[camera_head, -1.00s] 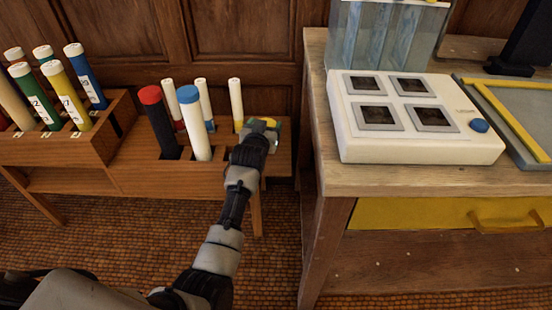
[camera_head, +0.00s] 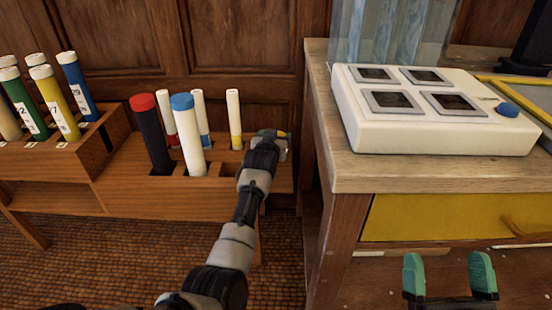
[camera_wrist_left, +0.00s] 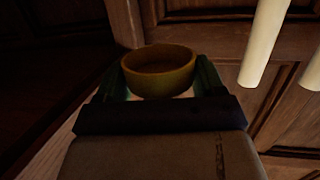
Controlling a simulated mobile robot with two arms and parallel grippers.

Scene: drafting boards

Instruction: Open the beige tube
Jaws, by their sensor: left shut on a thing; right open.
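A beige tube (camera_head: 9,118) with a white cap stands in the wooden rack at the far left edge of the head view, partly cut off. My left gripper (camera_head: 272,142) is at the right end of the lower rack, well to the right of that tube. In the left wrist view it is shut on a round, hollow, ochre-yellow piece (camera_wrist_left: 160,84), open at the top. I cannot tell whether this piece is a cap or a tube's mouth. What lies below it is hidden. My right gripper (camera_head: 450,278), with green fingertips, is open and empty at the lower right, before the table.
The lower rack (camera_head: 130,196) holds a black tube (camera_head: 152,135) with a red cap, a white tube (camera_head: 189,138) with a blue cap, and slim cream tubes. Green (camera_head: 25,108), yellow and blue tubes stand left. The wooden table (camera_head: 350,172) with a white device (camera_head: 432,110) is at right.

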